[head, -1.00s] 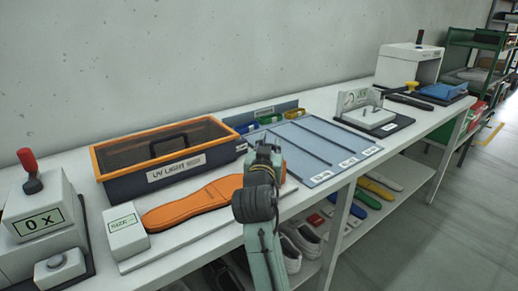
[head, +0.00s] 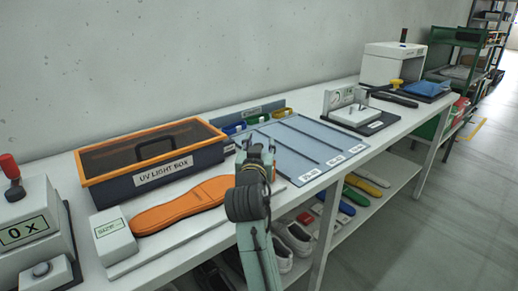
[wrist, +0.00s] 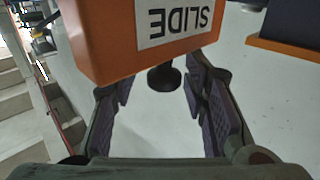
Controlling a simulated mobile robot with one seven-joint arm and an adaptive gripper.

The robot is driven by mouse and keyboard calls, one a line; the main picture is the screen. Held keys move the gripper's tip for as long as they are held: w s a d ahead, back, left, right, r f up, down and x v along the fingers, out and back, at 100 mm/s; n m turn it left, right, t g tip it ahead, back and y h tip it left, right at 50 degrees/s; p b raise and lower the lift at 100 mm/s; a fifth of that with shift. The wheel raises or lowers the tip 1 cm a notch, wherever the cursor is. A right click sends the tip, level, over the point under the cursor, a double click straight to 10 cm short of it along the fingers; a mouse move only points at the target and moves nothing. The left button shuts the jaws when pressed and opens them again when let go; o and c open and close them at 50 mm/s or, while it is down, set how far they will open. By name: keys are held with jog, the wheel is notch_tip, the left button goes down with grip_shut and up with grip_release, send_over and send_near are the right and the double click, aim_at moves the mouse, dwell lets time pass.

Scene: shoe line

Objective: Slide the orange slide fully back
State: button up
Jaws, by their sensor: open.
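The orange slide (wrist: 115,38) is a block with a white label reading SLIDE, upside down in the wrist view. A dark round knob (wrist: 165,78) sticks out of its near face. My gripper (wrist: 160,88) is open, with one finger on each side of the knob. The fingers look apart from the knob. In the head view my gripper (head: 257,150) is over the bench, right of the orange sole-shaped piece (head: 182,206).
The UV light box (head: 190,168) stands behind the sole-shaped piece, with a white size block (head: 115,238) at its left end. A blue-grey divided mat (head: 322,145) lies to the right. The bench's front edge runs under my arm, with shoes (head: 293,238) on the shelf below.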

jog(key=s, duration=0.4)
jog(key=s+a, duration=0.1)
jog(key=s, duration=0.6)
jog(key=shift+s+a, duration=0.35)
jog(key=shift+a, duration=0.05)
